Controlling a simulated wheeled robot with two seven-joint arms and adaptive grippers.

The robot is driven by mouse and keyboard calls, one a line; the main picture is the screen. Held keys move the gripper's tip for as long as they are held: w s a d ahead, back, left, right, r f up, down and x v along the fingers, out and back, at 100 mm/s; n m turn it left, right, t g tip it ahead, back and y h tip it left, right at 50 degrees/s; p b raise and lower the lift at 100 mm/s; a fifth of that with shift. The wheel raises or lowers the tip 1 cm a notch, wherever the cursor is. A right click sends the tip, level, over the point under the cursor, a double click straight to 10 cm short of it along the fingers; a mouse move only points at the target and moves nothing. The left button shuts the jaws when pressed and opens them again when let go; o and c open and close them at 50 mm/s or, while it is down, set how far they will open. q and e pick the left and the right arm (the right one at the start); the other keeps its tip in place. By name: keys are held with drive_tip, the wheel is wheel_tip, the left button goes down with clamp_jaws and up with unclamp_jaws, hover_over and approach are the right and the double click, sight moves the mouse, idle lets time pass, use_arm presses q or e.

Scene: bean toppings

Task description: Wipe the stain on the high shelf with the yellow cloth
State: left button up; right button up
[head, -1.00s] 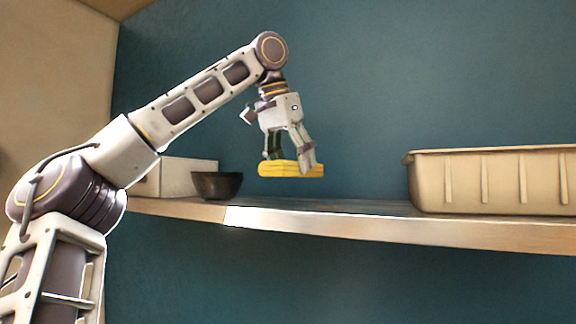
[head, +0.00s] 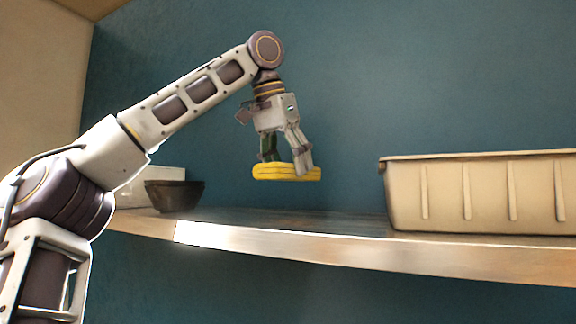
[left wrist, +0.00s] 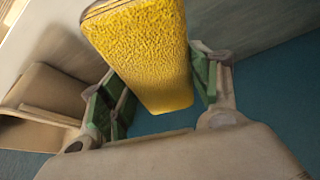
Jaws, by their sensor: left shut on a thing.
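My left gripper (head: 285,168) is shut on the yellow cloth (head: 262,173), a thick folded-looking pad. It holds the cloth level above the high shelf (head: 330,246), with a gap beneath. In the left wrist view the cloth (left wrist: 145,50) sits between the green finger pads of the left gripper (left wrist: 157,88). The shelf top shows only as a thin, shallow strip, and I cannot make out a stain on it. My right gripper is not in view.
A dark bowl (head: 174,196) and a white box (head: 150,183) stand on the shelf at left, beside my arm. A large beige bin (head: 480,195) stands at right. The shelf top between bowl and bin is clear. A teal wall (head: 400,80) rises behind.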

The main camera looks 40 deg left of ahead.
sight(275, 224)
use_arm(q)
drive_tip(key=shift+f, duration=0.15)
drive_tip(key=shift+w+f, duration=0.1)
drive_tip(key=shift+f, duration=2.8)
drive_tip(key=shift+f+b, duration=0.4)
drive_tip(key=shift+f, duration=0.55)
drive_tip(key=shift+s+d+r+p, duration=0.15)
drive_tip(key=shift+s+d, duration=0.15)
drive_tip(key=shift+s, duration=0.65)
drive_tip(key=shift+s+d+f+p, duration=0.15)
drive_tip(key=shift+s+d, duration=0.1)
drive_tip(key=shift+s, duration=0.7)
drive_tip(key=shift+s+r, duration=0.1)
drive_tip(key=shift+d, duration=0.1)
drive_tip(key=shift+s+d+f, duration=0.1)
drive_tip(key=shift+s+d, duration=0.1)
drive_tip(key=shift+s, duration=0.4)
drive_tip(key=shift+s+d+f, duration=0.1)
drive_tip(key=shift+s+d, duration=0.1)
drive_tip(key=shift+s, duration=0.45)
drive_tip(key=shift+s+d, duration=0.2)
drive_tip(key=shift+s, duration=0.4)
